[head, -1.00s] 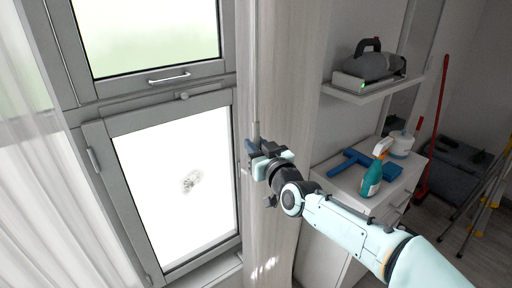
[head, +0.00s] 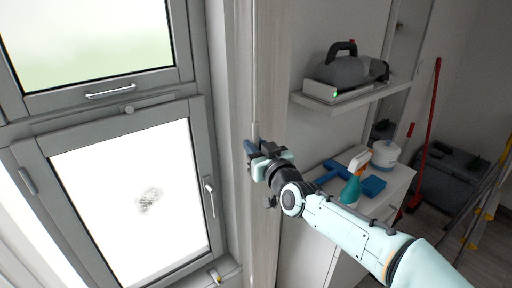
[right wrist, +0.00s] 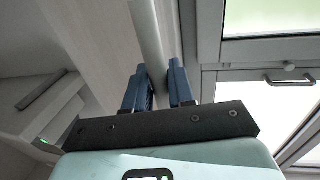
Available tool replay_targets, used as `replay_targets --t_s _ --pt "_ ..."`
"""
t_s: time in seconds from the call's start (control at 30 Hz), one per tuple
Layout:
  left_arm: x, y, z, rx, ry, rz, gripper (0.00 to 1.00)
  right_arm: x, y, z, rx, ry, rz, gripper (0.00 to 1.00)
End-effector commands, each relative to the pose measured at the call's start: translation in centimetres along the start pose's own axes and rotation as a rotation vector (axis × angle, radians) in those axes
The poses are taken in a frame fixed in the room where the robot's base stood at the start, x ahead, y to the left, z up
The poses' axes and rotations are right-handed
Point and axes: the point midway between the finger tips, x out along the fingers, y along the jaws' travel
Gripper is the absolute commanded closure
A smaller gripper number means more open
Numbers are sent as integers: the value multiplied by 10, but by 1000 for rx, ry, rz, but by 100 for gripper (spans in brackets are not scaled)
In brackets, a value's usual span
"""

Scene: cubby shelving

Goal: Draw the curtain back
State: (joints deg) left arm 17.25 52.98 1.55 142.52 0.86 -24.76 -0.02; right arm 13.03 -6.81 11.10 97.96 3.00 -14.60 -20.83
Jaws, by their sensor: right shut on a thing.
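The pale curtain (head: 271,60) hangs as a narrow gathered strip at the right edge of the window (head: 135,200). A thin grey draw rod (head: 255,80) hangs in front of it. My right gripper (head: 251,148) is shut on the rod's thicker lower end. In the right wrist view, the rod (right wrist: 149,38) runs between the two blue fingers of the gripper (right wrist: 157,80). The window's pane and its side handle (head: 209,197) are uncovered. My left gripper is not in view.
Right of the curtain, a wall shelf (head: 355,94) holds a grey handheld appliance (head: 346,72). Below, a white cabinet (head: 392,187) carries a spray bottle (head: 353,183), a blue tool and a white container. A red pole and a stepladder stand farther right.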

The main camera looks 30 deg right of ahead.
Motion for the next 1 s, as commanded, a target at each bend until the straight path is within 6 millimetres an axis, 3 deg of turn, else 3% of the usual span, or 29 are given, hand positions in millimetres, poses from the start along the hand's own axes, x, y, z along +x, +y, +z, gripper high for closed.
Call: replay_targets --t_s 0.6,0.63,0.67,1.0 --pt "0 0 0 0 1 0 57 0 0 4 0 -10 -1 100" --pt "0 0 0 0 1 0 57 0 0 4 0 -10 -1 67" --pt "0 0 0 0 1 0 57 0 0 4 0 -10 -1 60" --pt "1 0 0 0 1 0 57 -2 0 1 0 -4 -1 60"
